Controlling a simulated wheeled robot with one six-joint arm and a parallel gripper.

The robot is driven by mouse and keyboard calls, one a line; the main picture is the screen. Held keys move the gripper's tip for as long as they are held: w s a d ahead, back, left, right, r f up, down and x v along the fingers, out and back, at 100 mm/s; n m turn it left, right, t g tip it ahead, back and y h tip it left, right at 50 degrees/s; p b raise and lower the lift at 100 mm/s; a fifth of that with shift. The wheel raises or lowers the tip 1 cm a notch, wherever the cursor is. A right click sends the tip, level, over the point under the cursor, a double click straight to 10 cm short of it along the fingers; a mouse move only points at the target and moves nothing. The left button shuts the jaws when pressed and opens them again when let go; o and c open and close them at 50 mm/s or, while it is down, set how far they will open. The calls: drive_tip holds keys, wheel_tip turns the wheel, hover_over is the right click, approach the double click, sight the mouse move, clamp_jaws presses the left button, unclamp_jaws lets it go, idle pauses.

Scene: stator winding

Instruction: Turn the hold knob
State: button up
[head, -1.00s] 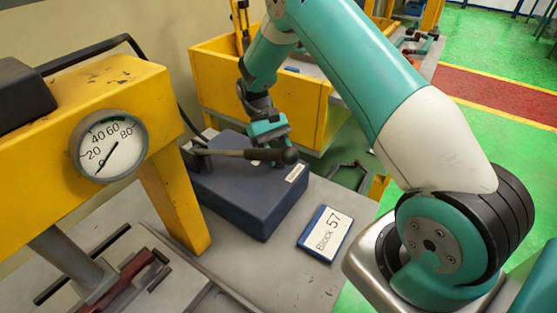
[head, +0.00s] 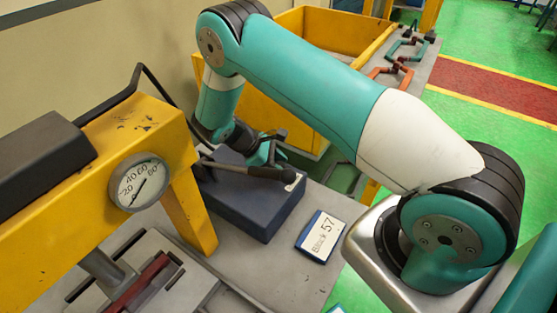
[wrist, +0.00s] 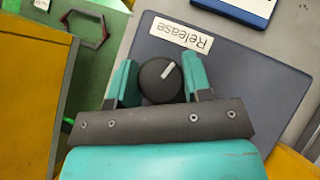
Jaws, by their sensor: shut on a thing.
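The black round knob (wrist: 160,80) with a white pointer line sits on the dark blue box (wrist: 240,75) in the wrist view. Its white line points up and to the right. A label reading "Release" (wrist: 181,38), upside down here, lies beside it. My gripper (wrist: 161,82) has one teal finger on each side of the knob and is shut on it. In the head view, my gripper (head: 266,155) is over the far part of the box (head: 245,205), behind a black lever (head: 248,170) with a ball end. The knob is hidden there.
The yellow press frame (head: 180,145) with a round gauge (head: 138,182) stands at left. A "Block 57" card (head: 323,236) lies on the grey bench (head: 290,265). A yellow bin (head: 290,108) is behind the box.

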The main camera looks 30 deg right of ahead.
drive_tip(key=shift+w+n+t+h+p, duration=0.1)
drive_tip(key=shift+n+t+h+p, duration=0.35)
drive_tip(key=shift+n+t, duration=0.85)
drive_tip(key=shift+n+h, duration=0.25)
drive_tip(key=shift+n, duration=0.15)
drive_tip(key=o, duration=0.9)
wheel_tip(320, 180, up, 20)
drive_tip(key=b, duration=0.3)
